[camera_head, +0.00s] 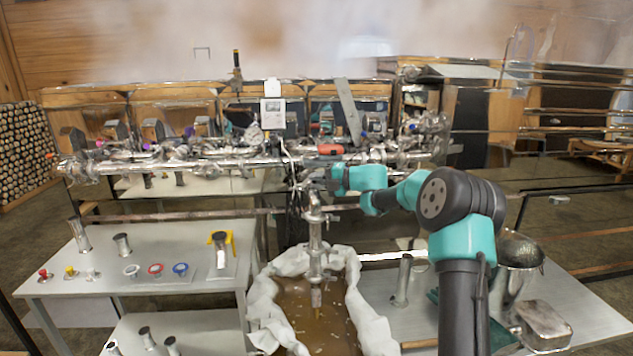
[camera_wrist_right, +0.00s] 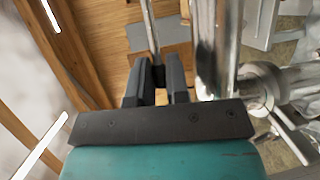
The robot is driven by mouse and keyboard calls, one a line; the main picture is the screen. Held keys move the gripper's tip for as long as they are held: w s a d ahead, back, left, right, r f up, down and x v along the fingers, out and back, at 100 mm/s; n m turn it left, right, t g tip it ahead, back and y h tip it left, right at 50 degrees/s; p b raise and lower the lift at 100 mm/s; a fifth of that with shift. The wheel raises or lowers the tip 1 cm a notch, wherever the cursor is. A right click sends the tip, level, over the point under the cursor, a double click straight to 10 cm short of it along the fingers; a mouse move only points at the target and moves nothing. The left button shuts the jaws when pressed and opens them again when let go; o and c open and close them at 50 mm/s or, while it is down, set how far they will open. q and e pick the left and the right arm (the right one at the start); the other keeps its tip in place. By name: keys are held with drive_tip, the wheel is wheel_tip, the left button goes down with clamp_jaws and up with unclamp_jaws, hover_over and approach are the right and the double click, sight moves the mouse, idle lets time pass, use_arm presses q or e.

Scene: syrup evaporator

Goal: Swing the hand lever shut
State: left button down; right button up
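My right gripper (camera_head: 303,180) is at the middle of the steel pipework, above the upright valve and spout (camera_head: 316,240). In the right wrist view its two dark fingers (camera_wrist_right: 157,70) stand close together on either side of the end of a thin metal bar, which looks like the hand lever (camera_wrist_right: 150,30). The fingers seem shut on that end. The lever runs away from the fingers, beside a thick steel pipe (camera_wrist_right: 206,50). In the head view the lever is small and partly hidden by the gripper. My left gripper does not show.
A long horizontal pipe (camera_head: 200,165) crosses behind. Below the spout is a cloth-lined basin (camera_head: 262,312) of brown liquid. A left table (camera_head: 130,285) holds caps and metal cylinders. A steel pot (camera_head: 520,250) and a metal box (camera_head: 545,322) stand at right. Steam hangs above.

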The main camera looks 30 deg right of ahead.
clamp_jaws()
drive_tip(key=shift+w+a+r+m+t+h, duration=0.1)
drive_tip(key=shift+w+a+m+t+h, duration=0.05)
drive_tip(key=shift+a+m+t+h, duration=0.4)
drive_tip(key=shift+w+a+m+h, duration=0.15)
drive_tip(key=shift+m+h, duration=0.1)
drive_tip(key=shift+h, duration=0.1)
drive_tip(key=shift+t, duration=0.25)
drive_tip(key=shift+o, duration=2)
unclamp_jaws()
drive_tip(key=v, duration=1.7)
drive_tip(key=shift+d, duration=0.25)
